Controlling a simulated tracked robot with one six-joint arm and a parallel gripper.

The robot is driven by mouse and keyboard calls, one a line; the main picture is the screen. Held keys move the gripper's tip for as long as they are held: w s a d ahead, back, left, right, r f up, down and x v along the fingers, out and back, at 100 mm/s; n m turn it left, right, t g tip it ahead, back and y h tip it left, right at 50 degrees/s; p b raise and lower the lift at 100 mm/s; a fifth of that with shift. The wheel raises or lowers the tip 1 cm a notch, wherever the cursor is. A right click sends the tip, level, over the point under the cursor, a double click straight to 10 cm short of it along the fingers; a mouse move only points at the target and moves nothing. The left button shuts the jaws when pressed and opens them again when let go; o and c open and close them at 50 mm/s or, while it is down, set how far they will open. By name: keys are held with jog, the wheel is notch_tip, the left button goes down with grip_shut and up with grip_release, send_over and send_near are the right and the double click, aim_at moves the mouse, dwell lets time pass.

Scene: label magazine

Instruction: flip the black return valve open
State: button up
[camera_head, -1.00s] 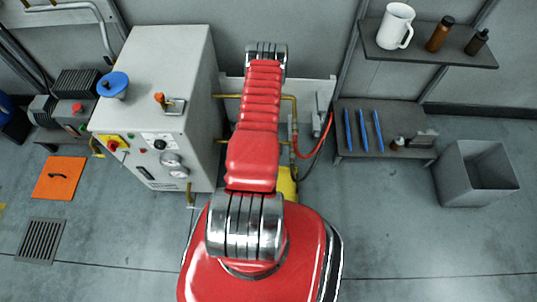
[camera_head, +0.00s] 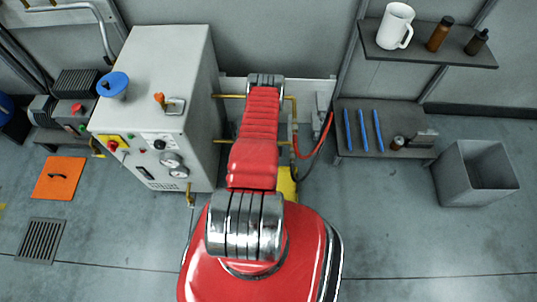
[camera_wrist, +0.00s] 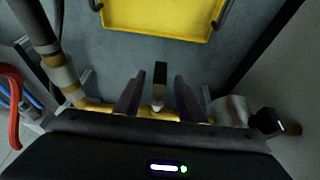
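In the wrist view a black-tipped lever (camera_wrist: 160,72) on a pale metal stem stands over a brass pipe (camera_wrist: 152,113); it looks like the black return valve's handle. My gripper (camera_wrist: 159,79) is open, with one dark finger on each side of this lever. A gap shows between the lever and each finger. The lever points away from the gripper body, roughly in line with the fingers. The pipe below is partly covered by the gripper body. In the head view my red arm hides the gripper and the valve.
A yellow tray (camera_wrist: 160,14) lies beyond the lever. A metal cylinder and black knob (camera_wrist: 268,121) are right of the fingers; a red hose (camera_wrist: 12,105) is at left. In the head view a grey cabinet (camera_head: 150,75) stands left of my arm and a low shelf (camera_head: 385,153) right.

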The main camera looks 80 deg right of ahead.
jog(key=shift+x, duration=1.6)
grip_shut()
